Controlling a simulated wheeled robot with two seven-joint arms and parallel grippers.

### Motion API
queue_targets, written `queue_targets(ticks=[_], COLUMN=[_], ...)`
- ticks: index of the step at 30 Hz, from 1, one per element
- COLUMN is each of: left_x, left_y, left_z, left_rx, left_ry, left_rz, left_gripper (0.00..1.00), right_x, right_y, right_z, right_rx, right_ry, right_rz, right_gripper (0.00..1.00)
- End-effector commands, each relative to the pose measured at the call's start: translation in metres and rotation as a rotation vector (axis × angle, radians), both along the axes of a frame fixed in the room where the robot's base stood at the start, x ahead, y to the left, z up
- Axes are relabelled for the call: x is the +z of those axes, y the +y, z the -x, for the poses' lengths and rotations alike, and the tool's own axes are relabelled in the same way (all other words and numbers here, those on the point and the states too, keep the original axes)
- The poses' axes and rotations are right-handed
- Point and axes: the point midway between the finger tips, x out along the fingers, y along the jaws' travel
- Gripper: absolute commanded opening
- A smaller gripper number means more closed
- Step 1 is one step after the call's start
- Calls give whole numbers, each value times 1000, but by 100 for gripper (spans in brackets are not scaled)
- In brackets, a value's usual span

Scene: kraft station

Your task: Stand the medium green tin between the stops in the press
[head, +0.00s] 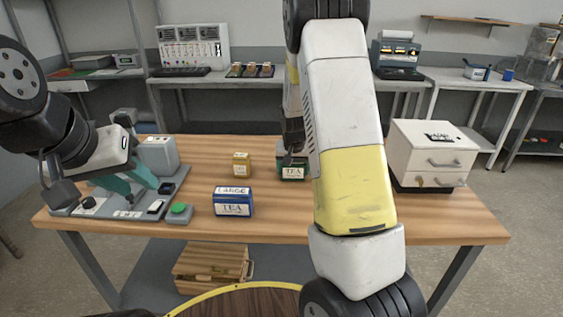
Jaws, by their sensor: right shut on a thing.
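The medium green tin (292,174), with a white TEA label, is upright at the back middle of the table. My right gripper (293,148) is shut on its top from above; my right arm hides part of the tin's right side. Whether the tin touches the table is hard to tell. The press (160,152), grey with teal parts, stands on a grey base at the table's left end. My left gripper (63,192) is over the left part of that base, and my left arm hides much of the press. Its fingers are unclear. The stops cannot be made out clearly.
A large blue tea tin (233,203) stands at the front middle, with a small yellow tin (241,166) behind it. A green button (180,212) sits at the press's front right. A white drawer cabinet (432,154) stands on the right. Bare wood lies between tins and press.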

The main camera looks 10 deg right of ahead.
Motion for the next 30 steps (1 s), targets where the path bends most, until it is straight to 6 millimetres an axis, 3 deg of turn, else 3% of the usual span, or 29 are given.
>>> queue_targets(ticks=[6, 7, 9, 22, 30], left_x=[0, 0, 0, 0, 0], left_y=[0, 0, 0, 0, 0], left_z=[0, 0, 0, 0, 0], left_rx=[0, 0, 0, 0, 0], left_ry=[0, 0, 0, 0, 0], left_rz=[0, 0, 0, 0, 0], left_gripper=[36, 36, 36, 36, 36], right_x=[-4, -3, -3, 4, 53], right_y=[0, 0, 0, 1, 7], right_z=[0, 0, 0, 1, 19], right_rx=[0, 0, 0, 0, 3], right_ry=[1, 1, 1, -2, -4], right_rz=[0, 0, 0, 0, -1], right_gripper=[15, 78, 92, 94, 94])
